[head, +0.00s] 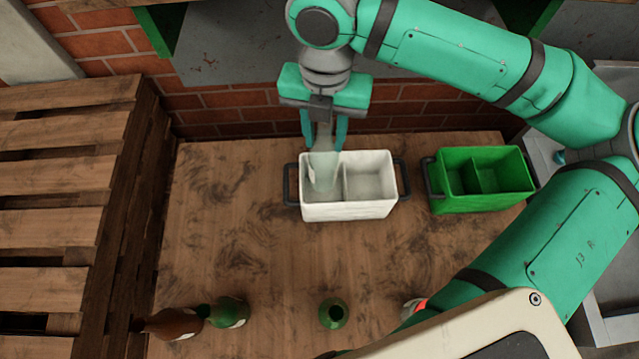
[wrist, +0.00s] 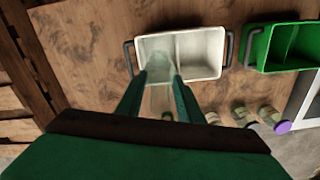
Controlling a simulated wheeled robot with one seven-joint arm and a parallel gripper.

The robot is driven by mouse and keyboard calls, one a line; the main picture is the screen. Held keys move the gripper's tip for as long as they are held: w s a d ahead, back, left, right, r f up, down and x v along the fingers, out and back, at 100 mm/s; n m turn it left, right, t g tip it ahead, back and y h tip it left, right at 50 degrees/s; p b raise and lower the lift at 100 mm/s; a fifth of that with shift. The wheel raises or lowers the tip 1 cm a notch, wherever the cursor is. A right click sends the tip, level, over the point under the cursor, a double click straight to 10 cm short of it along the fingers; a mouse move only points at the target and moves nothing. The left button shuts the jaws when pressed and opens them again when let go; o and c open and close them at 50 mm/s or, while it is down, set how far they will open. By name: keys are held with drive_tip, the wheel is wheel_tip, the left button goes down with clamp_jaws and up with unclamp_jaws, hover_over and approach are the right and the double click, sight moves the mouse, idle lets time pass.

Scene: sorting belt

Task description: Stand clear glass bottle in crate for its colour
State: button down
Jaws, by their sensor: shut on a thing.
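The clear glass bottle (head: 323,165) is upright in the head view, its lower part inside the left compartment of the white crate (head: 349,211). My gripper (head: 325,140) is shut on the bottle's upper part, above the crate. In the wrist view my gripper's fingers (wrist: 159,95) reach toward the bottle (wrist: 158,66), which overlaps the left compartment of the white crate (wrist: 205,75). I cannot tell whether the bottle's base touches the crate floor. The right compartment looks empty.
A green crate (head: 480,205) with two compartments stands to the right on the wooden table (head: 240,250). A brown bottle (head: 172,323) and green bottles (head: 228,312) (head: 332,312) are at the front. Pallets (head: 50,200) stand at left, a brick wall (head: 430,110) behind.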

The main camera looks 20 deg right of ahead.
sight(325, 165)
wheel_tip(325, 165, down, 11)
drive_tip(key=shift+s+d+r, duration=0.1)
drive_tip(key=shift+r, duration=0.1)
idle(0.3)
drive_tip(key=c, duration=1.2)
unclamp_jaws()
wheel_tip(325, 165, up, 12)
